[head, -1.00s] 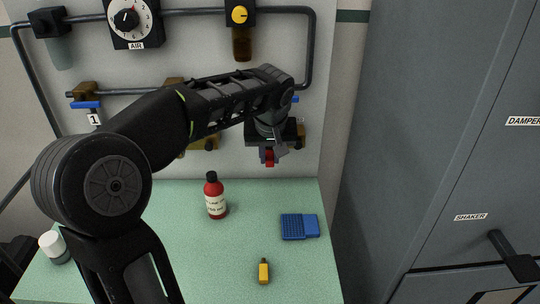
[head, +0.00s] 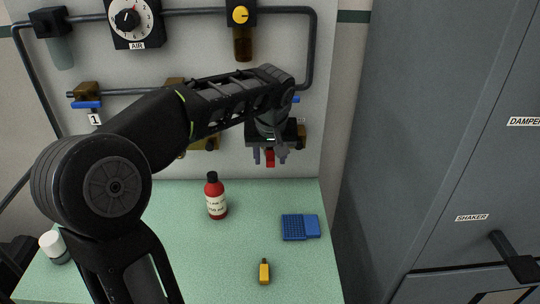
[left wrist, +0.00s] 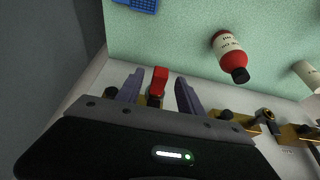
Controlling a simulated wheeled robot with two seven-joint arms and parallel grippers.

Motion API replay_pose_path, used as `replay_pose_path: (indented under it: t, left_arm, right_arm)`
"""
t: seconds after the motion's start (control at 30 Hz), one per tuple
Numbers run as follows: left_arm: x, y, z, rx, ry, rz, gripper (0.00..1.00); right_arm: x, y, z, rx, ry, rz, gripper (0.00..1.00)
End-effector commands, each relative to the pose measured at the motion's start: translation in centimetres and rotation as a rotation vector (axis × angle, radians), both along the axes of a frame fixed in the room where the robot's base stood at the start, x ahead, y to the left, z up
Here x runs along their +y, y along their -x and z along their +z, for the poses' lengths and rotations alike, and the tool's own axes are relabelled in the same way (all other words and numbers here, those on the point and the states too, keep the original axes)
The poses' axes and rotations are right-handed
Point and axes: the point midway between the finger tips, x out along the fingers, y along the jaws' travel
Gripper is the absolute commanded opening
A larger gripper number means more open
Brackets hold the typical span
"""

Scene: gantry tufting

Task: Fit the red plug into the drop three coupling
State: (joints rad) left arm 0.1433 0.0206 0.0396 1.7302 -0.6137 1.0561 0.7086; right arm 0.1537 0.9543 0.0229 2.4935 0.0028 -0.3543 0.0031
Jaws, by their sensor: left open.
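The red plug (head: 270,160) shows between the spread fingers of my left gripper (head: 270,156), at the rightmost drop on the wall panel. In the left wrist view the red plug (left wrist: 159,78) stands between the two fingers (left wrist: 158,92), with a gap on each side. Its lower end meets a brass fitting (left wrist: 146,101), which looks like the drop three coupling. The gripper body hides most of that fitting, so I cannot tell how deep the plug sits. My left gripper is open. My right gripper is not in view.
A white-capped jar (head: 54,246) is at the left. Grey cabinets (head: 440,150) rise at the right. Pipes (head: 190,12) cross the panel.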

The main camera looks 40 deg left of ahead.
Motion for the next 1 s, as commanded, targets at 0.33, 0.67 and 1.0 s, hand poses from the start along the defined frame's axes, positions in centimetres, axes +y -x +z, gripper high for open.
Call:
replay_pose_path:
  t: [0.33,0.67,1.0]
  left_arm:
    - [-1.1,1.3,4.4,-0.006,-0.001,-0.001,0.45]
    - [-1.8,2.3,7.2,-0.002,0.000,0.000,0.45]
    - [-1.8,2.3,7.1,-0.002,0.000,0.000,0.45]
  right_arm:
    - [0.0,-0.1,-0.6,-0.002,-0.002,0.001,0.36]
    - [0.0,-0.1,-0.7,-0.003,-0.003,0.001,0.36]
    - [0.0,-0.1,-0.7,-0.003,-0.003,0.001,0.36]
